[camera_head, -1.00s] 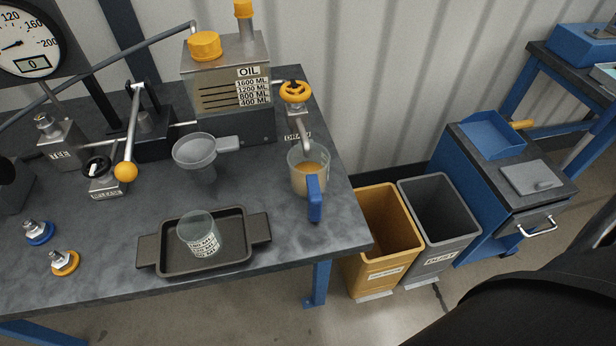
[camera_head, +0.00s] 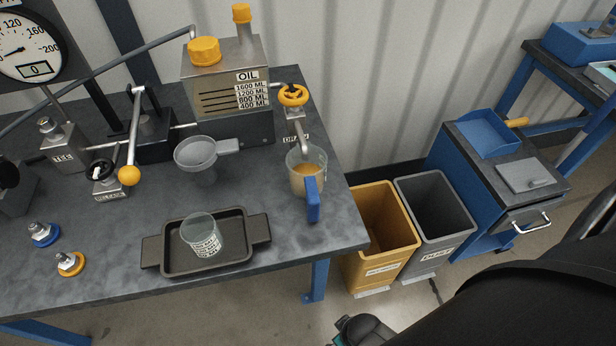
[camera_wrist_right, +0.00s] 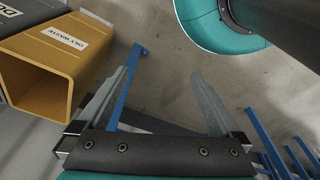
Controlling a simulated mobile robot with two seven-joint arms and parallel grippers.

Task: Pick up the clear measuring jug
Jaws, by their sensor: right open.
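The clear measuring jug (camera_head: 306,172) stands upright on the workbench near its right edge, under the spout of the draw tap. It holds amber liquid, and its blue handle (camera_head: 313,199) faces the front. My right gripper is open and empty in the right wrist view (camera_wrist_right: 162,72), pointing down toward the floor, with the jug out of that view. My left gripper is not in view.
A clear printed beaker (camera_head: 201,236) stands in a dark tray (camera_head: 255,228) left of the jug. A grey funnel (camera_head: 196,153) and the oil tank (camera_head: 228,85) are behind. Yellow (camera_head: 383,238) and grey (camera_head: 436,215) bins stand right of the bench; the yellow bin also shows in the wrist view (camera_wrist_right: 62,55).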

